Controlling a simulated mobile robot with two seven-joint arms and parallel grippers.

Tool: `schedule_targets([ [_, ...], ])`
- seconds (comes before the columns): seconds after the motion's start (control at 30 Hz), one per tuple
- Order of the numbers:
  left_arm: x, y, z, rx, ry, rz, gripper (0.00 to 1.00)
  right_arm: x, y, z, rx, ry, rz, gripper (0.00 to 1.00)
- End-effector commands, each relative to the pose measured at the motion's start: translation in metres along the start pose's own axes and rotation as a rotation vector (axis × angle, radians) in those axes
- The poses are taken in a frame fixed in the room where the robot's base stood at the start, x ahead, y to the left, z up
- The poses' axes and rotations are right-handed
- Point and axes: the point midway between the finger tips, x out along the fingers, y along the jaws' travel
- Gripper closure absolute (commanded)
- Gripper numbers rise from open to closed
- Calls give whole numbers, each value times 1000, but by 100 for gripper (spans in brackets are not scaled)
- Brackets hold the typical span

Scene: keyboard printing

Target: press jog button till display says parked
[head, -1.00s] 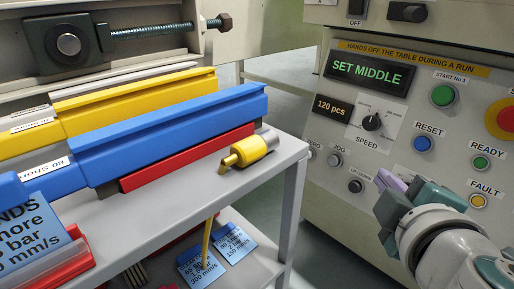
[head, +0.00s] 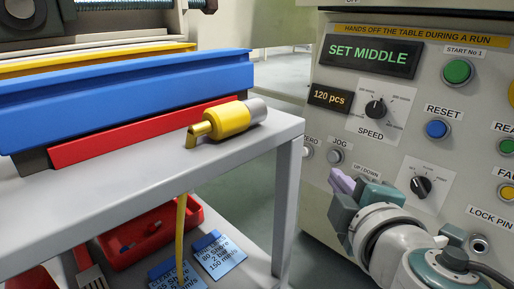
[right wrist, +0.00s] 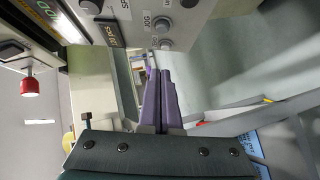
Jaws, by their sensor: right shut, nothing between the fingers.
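The display (head: 369,55) on the machine's front panel reads SET MIDDLE in green letters. The jog button (head: 335,156) is a small grey round button under the label JOG, low on the panel's left part. It also shows near the top of the right wrist view (right wrist: 162,24). My right gripper (head: 342,182) is shut and empty, its purple fingertips just below the button in the head view. In the right wrist view the shut fingers (right wrist: 158,72) point towards the buttons, with a visible gap to the jog button. My left gripper is not in view.
The speed knob (head: 375,109), blue reset button (head: 437,129) and green start button (head: 458,71) are near the jog button. A grey shelf cart (head: 150,181) with a yellow-handled tool (head: 228,119) stands left.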

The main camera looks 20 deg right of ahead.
Motion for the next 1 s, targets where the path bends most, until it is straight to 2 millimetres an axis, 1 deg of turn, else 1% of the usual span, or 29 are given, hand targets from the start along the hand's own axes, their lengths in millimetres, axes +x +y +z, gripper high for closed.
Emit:
schedule_targets([
  [0.03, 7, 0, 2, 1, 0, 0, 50, 10, -2, 1, 0, 0, 5, 100],
  [0.3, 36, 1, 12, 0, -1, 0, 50, 68, -4, 2, 0, -1, 6, 100],
  [0.43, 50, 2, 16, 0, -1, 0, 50, 93, -4, 3, 0, -1, 5, 100],
  [0.53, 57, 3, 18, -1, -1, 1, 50, 102, -4, 16, -3, -3, 3, 100],
  [0.7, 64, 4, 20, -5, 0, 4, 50, 113, -2, 26, 0, -1, 0, 100],
  [1.0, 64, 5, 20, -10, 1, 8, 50, 115, 0, 29, 1, -1, 0, 100],
])
